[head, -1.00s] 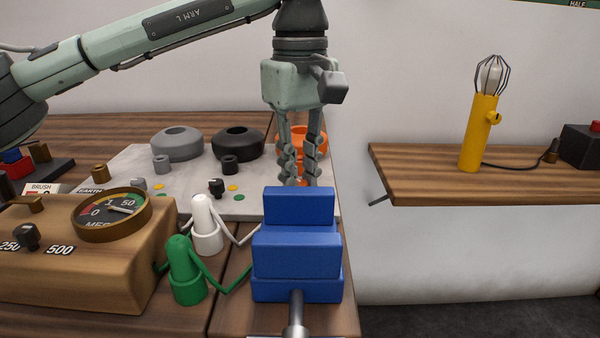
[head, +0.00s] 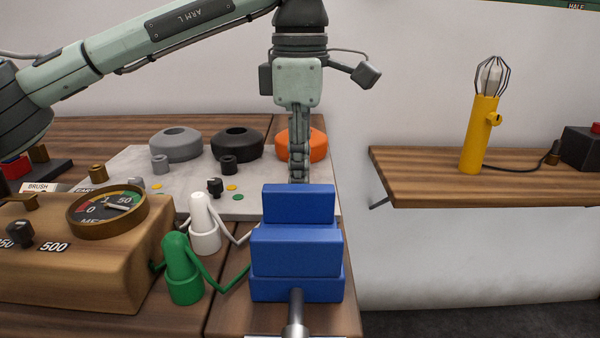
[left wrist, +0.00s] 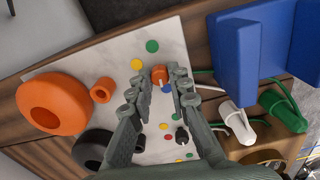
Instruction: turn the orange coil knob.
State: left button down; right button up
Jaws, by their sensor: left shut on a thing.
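The orange coil knob (left wrist: 159,74) is a small orange knob with a pale pointer mark on the white panel. In the left wrist view it sits between the fingertips of my left gripper (left wrist: 160,82), which is shut on it. In the head view my left gripper (head: 299,176) points straight down and is seen edge-on. Its tips and the knob are hidden there behind the blue vise. The large orange coil (head: 318,145) stands behind the fingers; it also shows in the left wrist view (left wrist: 50,105) beside a small orange cylinder (left wrist: 101,90). My right gripper is not in view.
The blue vise (head: 296,252) stands close in front of the gripper. Black (head: 237,150) and grey (head: 176,150) coils are on the panel (head: 125,160). White (head: 204,235) and green (head: 184,280) plugs and a meter box (head: 90,270) are at left.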

pick_arm(q)
jog(key=shift+n, duration=0.6)
jog(key=c, duration=1.4)
grip_release()
notch_tip(320, 180, up, 12)
